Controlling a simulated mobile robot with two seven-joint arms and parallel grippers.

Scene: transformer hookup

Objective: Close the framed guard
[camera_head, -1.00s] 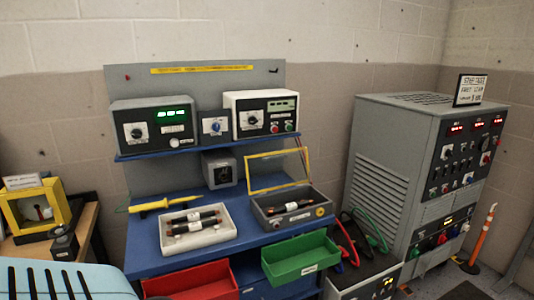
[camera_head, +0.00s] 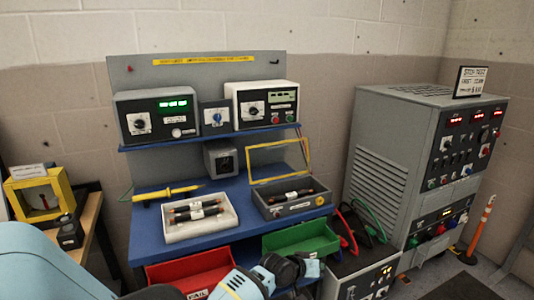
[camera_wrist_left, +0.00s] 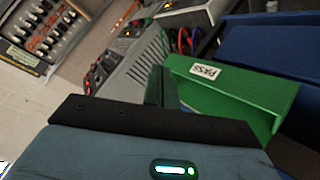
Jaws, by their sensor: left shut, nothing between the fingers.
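The framed guard (camera_head: 280,158), a clear panel in a yellow frame, stands raised at the back of the grey test box (camera_head: 293,205) on the blue bench. The box is open, with a dark cylindrical part (camera_head: 292,195) inside. My left gripper (camera_head: 313,266) is low in front of the bench, by the green bin, below and apart from the guard. In the left wrist view its dark fingers (camera_wrist_left: 162,88) are shut and empty beside the green bin (camera_wrist_left: 225,88). The guard is not in that view. My right gripper is not in view.
A grey tray (camera_head: 225,224) with dark cylindrical parts and a yellow probe (camera_head: 168,193) lie left of the box. The red bin (camera_head: 190,270) and green bin (camera_head: 300,235) jut from the bench front. Red and green cables (camera_head: 350,230) are at the right. The shelf (camera_head: 205,139) overhangs behind.

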